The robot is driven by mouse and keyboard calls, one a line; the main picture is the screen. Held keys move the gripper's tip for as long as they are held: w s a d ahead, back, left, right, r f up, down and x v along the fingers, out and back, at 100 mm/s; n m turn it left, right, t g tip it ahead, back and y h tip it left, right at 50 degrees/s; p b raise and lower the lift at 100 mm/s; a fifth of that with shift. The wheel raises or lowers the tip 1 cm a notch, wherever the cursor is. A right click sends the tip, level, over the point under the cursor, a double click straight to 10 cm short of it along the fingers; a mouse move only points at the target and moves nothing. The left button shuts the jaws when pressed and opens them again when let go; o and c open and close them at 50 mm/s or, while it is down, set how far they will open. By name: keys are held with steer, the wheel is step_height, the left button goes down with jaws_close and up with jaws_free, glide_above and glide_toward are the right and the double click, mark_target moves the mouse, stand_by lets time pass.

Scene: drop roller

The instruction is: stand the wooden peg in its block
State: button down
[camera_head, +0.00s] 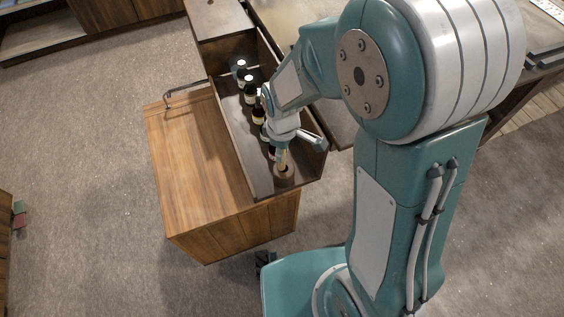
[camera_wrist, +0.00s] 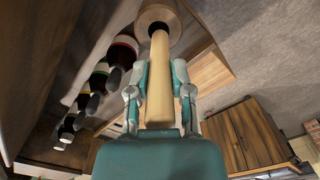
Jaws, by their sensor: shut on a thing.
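The pale wooden peg (camera_wrist: 159,85) is between the two fingers of my gripper (camera_wrist: 160,82) in the wrist view, and the fingers are shut on it. Its far end reaches the dark hole of the round wooden block (camera_wrist: 172,14). I cannot tell whether the tip is inside the hole or just in front of it. In the head view, my gripper (camera_head: 283,143) points down with the peg (camera_head: 283,159) below it. The block (camera_head: 284,177) stands at the near end of a narrow wooden trough. My arm hides part of the trough.
Several dark bottles (camera_head: 250,92) with pale caps stand in a row along the trough (camera_head: 232,125), behind the block. The trough's walls are close on both sides. A wooden cabinet top (camera_head: 195,160) to the left is bare, with a metal handle (camera_head: 180,92) at its far edge.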

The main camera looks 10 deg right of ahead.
steer(key=f, duration=0.4)
steer(key=shift+d, duration=0.35)
steer(key=shift+a+f, duration=0.1)
steer(key=shift+f, duration=0.25)
steer(key=c, duration=0.5)
jaws_free()
steer(key=shift+a, duration=0.15)
